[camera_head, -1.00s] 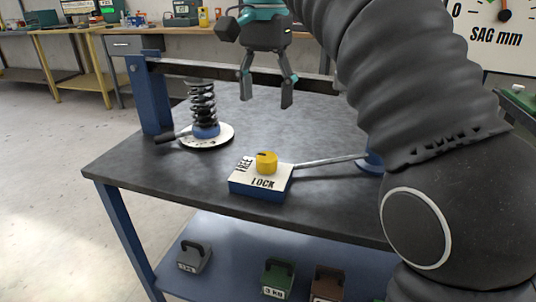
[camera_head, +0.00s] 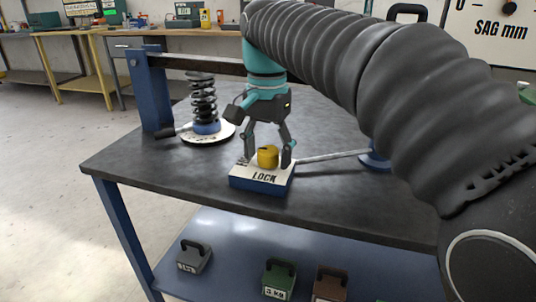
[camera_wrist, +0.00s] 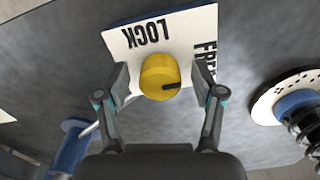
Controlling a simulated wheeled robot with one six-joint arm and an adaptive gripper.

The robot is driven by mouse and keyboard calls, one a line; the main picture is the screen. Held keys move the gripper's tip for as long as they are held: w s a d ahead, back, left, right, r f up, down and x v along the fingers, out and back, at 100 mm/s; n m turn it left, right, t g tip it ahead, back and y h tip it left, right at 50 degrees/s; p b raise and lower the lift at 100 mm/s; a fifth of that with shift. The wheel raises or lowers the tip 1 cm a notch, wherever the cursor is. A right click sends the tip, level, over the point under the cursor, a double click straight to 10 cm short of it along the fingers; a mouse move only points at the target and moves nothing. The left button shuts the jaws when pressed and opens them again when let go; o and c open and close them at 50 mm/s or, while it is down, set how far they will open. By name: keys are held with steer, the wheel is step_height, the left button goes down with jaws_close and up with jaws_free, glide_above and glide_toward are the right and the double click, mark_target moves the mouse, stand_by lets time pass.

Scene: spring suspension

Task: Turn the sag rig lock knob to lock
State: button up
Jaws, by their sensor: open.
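The yellow lock knob (camera_head: 267,157) sits on top of a blue box with a white plate (camera_head: 243,171) near the front of the table. The plate reads LOCK on its front edge and FREE on its left side. In the wrist view the knob (camera_wrist: 160,77) has a dark pointer mark directed toward the FREE side of the plate. My gripper (camera_head: 268,160) is open and reaches down over the box. Its fingers stand on either side of the knob; in the wrist view (camera_wrist: 167,88) gaps show between fingers and knob. The fingers hide part of the plate.
A black coil spring (camera_head: 203,98) stands on a round white dial plate behind left, beside a blue post (camera_head: 150,95). A metal rod (camera_head: 330,156) runs right from the box to a blue base. Several weights, including a green one (camera_head: 279,279), sit on the lower shelf.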

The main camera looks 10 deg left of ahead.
steer(key=shift+f, duration=0.1)
steer(key=c, duration=1.1)
steer(key=shift+c, duration=0.2)
steer(key=shift+n, duration=0.3)
steer(key=n+p, duration=0.2)
steer(key=shift+n, duration=0.4)
steer(key=n, duration=0.5)
steer(key=shift+d, duration=0.1)
steer(key=n, duration=0.4)
steer(key=shift+w+n, duration=0.1)
steer(key=shift+n, duration=0.3)
steer(key=n, duration=0.4)
steer(key=shift+d+n, duration=0.1)
steer(key=shift+n, duration=0.3)
